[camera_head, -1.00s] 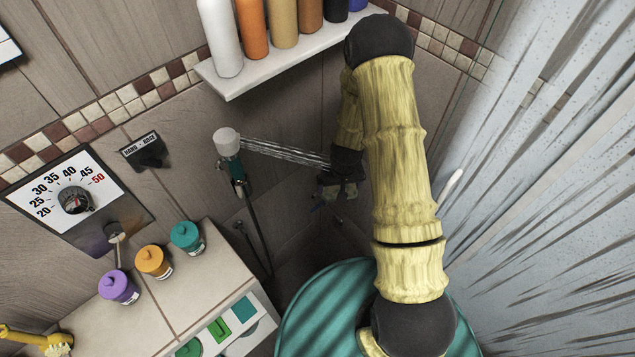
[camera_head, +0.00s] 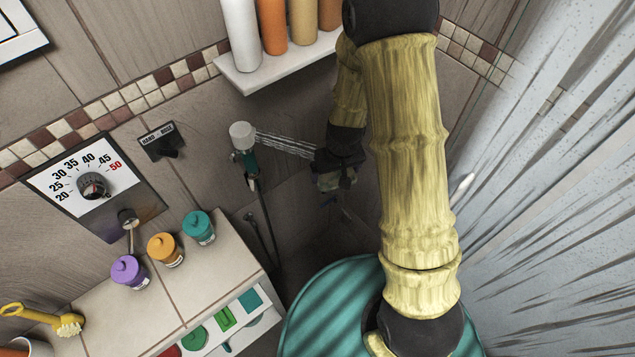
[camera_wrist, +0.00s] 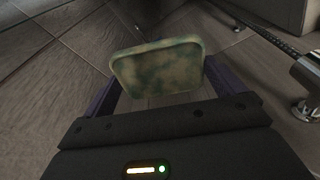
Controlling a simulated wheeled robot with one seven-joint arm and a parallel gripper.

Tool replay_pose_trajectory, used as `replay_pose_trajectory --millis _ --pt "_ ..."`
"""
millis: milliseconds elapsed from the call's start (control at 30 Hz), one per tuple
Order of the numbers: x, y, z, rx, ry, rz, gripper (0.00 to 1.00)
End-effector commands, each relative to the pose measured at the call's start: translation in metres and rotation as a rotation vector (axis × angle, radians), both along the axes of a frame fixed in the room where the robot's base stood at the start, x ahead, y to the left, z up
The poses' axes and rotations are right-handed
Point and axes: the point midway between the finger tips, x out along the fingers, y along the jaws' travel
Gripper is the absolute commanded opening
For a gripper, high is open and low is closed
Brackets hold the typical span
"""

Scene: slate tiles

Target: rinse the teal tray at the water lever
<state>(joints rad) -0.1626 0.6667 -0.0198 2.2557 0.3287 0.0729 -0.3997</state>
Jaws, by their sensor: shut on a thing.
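My gripper (camera_head: 335,170) is shut on the teal tray (camera_wrist: 158,68), held between its two purple fingers in the wrist view. The tray's face is mottled with brown and dark patches over dull green. In the head view the tray (camera_head: 327,182) is small, dark and partly hidden by my gripper. A white-headed hand shower (camera_head: 241,136) on the wall sprays water (camera_head: 285,145) rightward to my wrist and gripper. Whether the water strikes the tray's face cannot be told. A metal lever (camera_head: 129,220) sits below the temperature dial (camera_head: 92,185).
A hand/hose switch (camera_head: 163,141) is on the wall. A shelf with bottles (camera_head: 272,75) hangs above the spray. Purple, orange and teal jars (camera_head: 199,228) stand on a tiled ledge at left. A round teal ribbed top (camera_head: 325,310) is below my arm; a streaked glass panel (camera_head: 570,180) is at right.

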Motion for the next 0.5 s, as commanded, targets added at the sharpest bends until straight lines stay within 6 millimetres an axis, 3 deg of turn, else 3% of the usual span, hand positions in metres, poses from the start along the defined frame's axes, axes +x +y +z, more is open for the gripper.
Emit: replay_pose_trajectory --millis 33,200,500 --pt "-0.007 0.009 0.02 0.001 -0.007 0.032 0.72" --pt "-0.04 0.033 0.068 0.001 -0.005 0.126 0.72" --pt "-0.108 0.058 0.134 0.002 -0.004 0.271 0.72"
